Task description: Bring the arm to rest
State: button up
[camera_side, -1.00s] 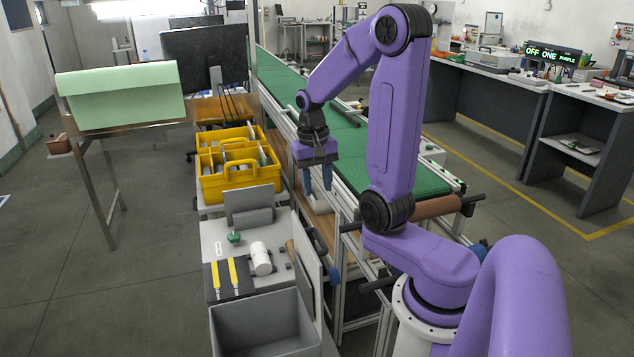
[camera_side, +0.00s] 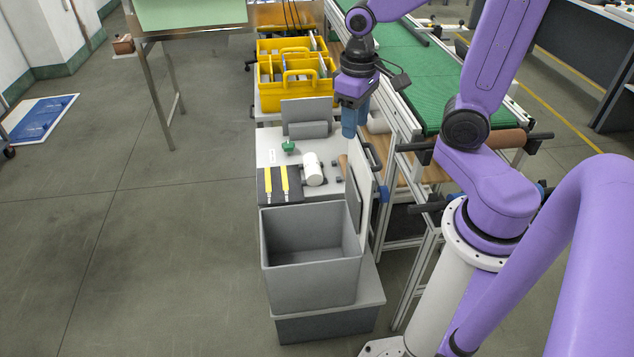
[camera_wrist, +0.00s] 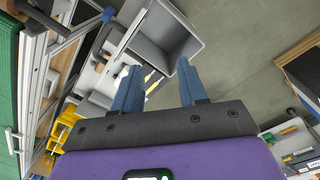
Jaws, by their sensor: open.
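My gripper (camera_side: 350,122) has a purple body and blue fingers. It hangs fingers-down between the grey work board and the green conveyor, near the board's far right side. In the wrist view my gripper (camera_wrist: 158,68) has its two blue fingers spread apart, with nothing between them. In the side view the fingers overlap, so the gap does not show there. My arm is bent, and part of its upper length runs out of the top of the side view.
A grey open bin (camera_side: 311,283) looks empty. The grey board (camera_side: 268,150) behind it holds a white cylinder (camera_side: 313,170), a green knob (camera_side: 288,147) and yellow-handled tools (camera_side: 284,182). Yellow totes (camera_side: 294,96) stand behind. The green conveyor (camera_side: 445,95) is right.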

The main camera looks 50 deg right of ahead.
jog(key=s+a+n, duration=0.8)
jog(key=s+n, duration=0.3)
jog(key=s, duration=0.3)
jog(key=shift+s+a+r+n+y, duration=0.2)
jog(key=shift+s+n+y, duration=0.1)
jog(key=shift+y, duration=0.1)
